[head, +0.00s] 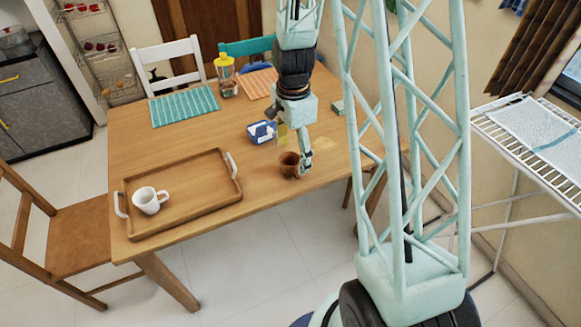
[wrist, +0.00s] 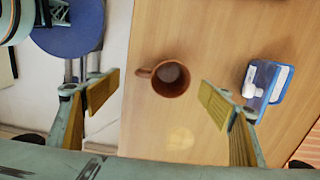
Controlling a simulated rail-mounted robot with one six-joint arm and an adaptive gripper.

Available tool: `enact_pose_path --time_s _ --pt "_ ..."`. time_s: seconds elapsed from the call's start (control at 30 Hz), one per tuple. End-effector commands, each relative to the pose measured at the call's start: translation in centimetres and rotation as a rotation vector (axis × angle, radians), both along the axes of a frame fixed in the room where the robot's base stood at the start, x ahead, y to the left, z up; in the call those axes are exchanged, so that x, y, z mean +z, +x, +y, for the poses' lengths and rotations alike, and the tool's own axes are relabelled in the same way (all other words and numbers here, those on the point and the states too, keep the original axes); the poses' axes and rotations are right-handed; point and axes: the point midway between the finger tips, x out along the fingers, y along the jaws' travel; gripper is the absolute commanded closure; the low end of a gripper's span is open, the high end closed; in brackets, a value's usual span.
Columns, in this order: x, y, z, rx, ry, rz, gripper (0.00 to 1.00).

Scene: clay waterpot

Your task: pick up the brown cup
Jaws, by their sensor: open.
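The brown cup (head: 290,163) stands upright on the wooden table near its front edge, right of the tray. In the wrist view the brown cup (wrist: 171,79) is seen from above, with its handle pointing left. My gripper (head: 294,150) is just above and beside the cup in the head view, and one finger partly overlaps it. In the wrist view my gripper (wrist: 158,95) is open, its two yellow-padded fingers apart on either side of the cup. Neither finger visibly touches it.
A wooden tray (head: 197,211) holds a white mug (head: 149,200) to the left. A blue-and-white box (head: 261,132) stands close behind the cup. The table's front edge is near.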

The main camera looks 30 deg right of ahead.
Motion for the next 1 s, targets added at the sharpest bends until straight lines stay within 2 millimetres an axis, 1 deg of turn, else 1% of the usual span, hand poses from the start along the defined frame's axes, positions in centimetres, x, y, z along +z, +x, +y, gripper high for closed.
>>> enact_pose_path --time_s 0.3,0.47,0.6,1.0 --pt "-3.3 0.1 0.1 0.0 0.0 0.002 0.27" --pt "-4.4 0.1 0.1 0.0 0.0 0.001 0.27" --pt "-4.7 0.1 0.1 0.0 0.0 0.0 0.27" --pt "-4.7 0.2 0.1 0.0 0.0 0.0 0.27"
